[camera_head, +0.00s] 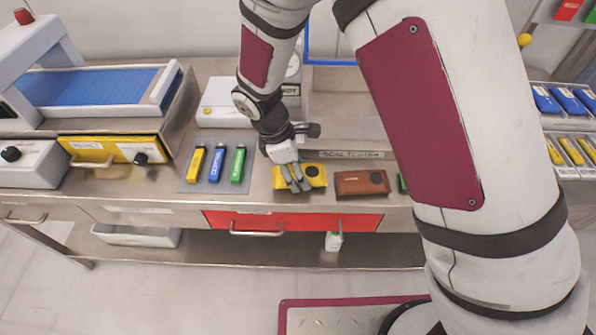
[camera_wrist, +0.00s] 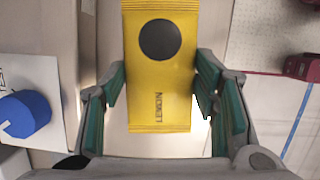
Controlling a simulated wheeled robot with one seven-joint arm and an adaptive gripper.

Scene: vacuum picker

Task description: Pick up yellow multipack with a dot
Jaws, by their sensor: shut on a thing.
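The yellow multipack (camera_head: 318,170) has a dark round dot and lies at the front middle of the workbench in the head view. In the wrist view the yellow pack (camera_wrist: 158,85) stands upright in the picture, with a black dot near its top and the word LEMON below. My gripper (camera_head: 294,182) is on it from above, its fingers covering the pack's middle in the head view. In the wrist view my gripper's (camera_wrist: 160,95) green-padded fingers are at both sides of the pack, shut on it. Whether it is clear of the bench I cannot tell.
Yellow, blue and green slim packs lie on a grey mat (camera_head: 191,169) at left. A red drawer (camera_head: 292,221) is below the bench edge.

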